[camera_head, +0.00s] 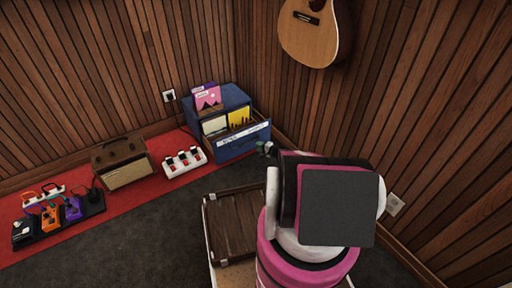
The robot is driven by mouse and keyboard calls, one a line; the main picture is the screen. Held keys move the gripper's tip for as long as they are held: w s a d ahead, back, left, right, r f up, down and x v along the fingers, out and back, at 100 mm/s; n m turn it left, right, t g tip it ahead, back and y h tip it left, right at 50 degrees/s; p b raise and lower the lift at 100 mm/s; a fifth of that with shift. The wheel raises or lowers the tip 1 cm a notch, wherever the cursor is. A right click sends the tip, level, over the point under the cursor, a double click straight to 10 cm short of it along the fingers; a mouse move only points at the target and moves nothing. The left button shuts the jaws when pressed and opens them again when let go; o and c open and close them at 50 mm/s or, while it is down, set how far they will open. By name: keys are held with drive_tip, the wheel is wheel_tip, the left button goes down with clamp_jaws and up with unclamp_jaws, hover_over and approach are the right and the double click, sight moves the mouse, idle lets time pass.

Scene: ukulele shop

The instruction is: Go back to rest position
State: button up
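My pink, white and black arm rises at the lower right, folded in front of the camera. Part of my gripper (265,148) seems to show as a small grey and dark end just left of the arm's top. Most of it is hidden behind the arm, so I cannot tell whether it is open or shut, or whether it holds anything.
A brown case (231,228) lies left of my arm. A blue record crate (240,143), a white power strip (184,161), a brown amplifier (122,163) and a pedalboard (57,222) line the red carpet. A guitar (309,36) hangs above. Grey floor lies open at lower left.

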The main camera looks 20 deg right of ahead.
drive_tip(key=shift+s+r, duration=0.1)
idle(0.4)
drive_tip(key=s+a+r+n+g, duration=0.3)
drive_tip(key=s+a+r, duration=0.2)
drive_tip(key=r, duration=0.2)
drive_tip(key=s+a+r+n+g+h, duration=0.1)
drive_tip(key=s+a+r+n+g, duration=0.15)
drive_tip(key=s+a+r, duration=0.4)
drive_tip(key=s+a+r+n+g, duration=0.2)
drive_tip(key=s+a+r+g, duration=0.15)
drive_tip(key=r, duration=0.55)
drive_tip(key=s+d+r+n+g+h, duration=0.1)
drive_tip(key=s+r+n+g+h, duration=0.2)
drive_tip(key=s+r+h, duration=0.6)
drive_tip(key=s+r, duration=0.8)
drive_tip(key=shift+s+r, duration=0.15)
drive_tip(key=shift+r, duration=0.05)
